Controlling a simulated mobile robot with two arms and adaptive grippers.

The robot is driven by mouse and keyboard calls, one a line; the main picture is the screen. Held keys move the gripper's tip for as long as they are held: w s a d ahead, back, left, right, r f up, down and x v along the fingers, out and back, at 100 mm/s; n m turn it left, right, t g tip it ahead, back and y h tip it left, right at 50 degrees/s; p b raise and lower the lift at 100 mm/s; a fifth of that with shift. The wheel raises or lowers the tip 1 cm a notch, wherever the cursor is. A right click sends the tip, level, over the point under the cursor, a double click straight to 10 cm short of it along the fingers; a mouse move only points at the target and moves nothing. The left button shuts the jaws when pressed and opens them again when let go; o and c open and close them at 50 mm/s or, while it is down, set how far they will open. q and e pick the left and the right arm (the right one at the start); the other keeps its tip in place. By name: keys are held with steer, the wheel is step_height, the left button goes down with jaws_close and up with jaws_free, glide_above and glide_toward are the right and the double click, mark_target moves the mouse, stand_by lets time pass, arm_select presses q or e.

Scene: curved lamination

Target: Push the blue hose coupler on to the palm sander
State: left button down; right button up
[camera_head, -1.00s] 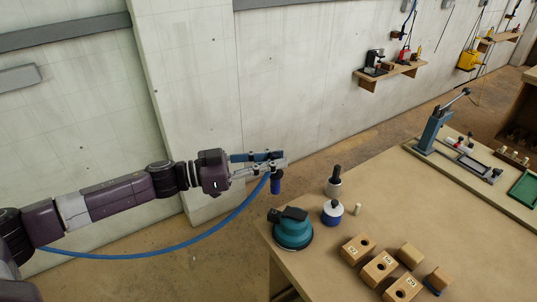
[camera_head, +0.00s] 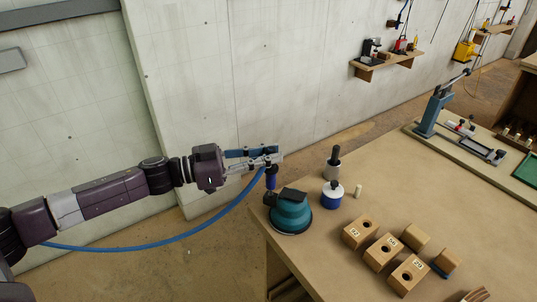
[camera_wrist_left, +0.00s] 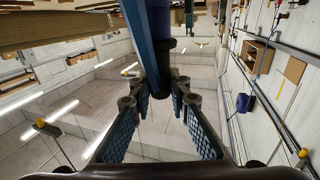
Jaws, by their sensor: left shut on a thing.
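The teal palm sander (camera_head: 291,217), with a black top, stands at the table's near left corner. Its dark port (camera_head: 269,199) points left. My left gripper (camera_head: 272,160) is shut on the blue hose coupler (camera_head: 271,179), which hangs upright below the fingers. The coupler's lower end is just above the port; I cannot tell whether they touch. The blue hose (camera_head: 205,224) sags from the gripper toward the lower left. In the left wrist view the gripper's padded fingers (camera_wrist_left: 160,100) flank the hose, and the sander is not recognisable there. My right gripper is not in view.
A white and blue bottle (camera_head: 332,196), a grey and black one (camera_head: 333,163) and a small pale peg (camera_head: 358,191) stand right of the sander. Several wooden blocks (camera_head: 383,252) lie nearer. A lever press (camera_head: 436,112) stands far right. Bare tabletop (camera_head: 440,195) lies between.

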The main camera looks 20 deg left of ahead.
mark_target(269, 168)
arm_select(q)
steer(key=shift+p, duration=0.75)
stand_by(0.8)
steer(key=shift+f, duration=0.5)
stand_by(0.6)
steer(key=shift+p, duration=0.3)
stand_by(0.5)
steer(key=shift+f, duration=0.5)
stand_by(0.5)
stand_by(0.8)
steer(key=shift+f, duration=0.6)
stand_by(0.6)
steer(key=shift+r+p, duration=0.25)
steer(key=shift+p, duration=0.45)
stand_by(0.9)
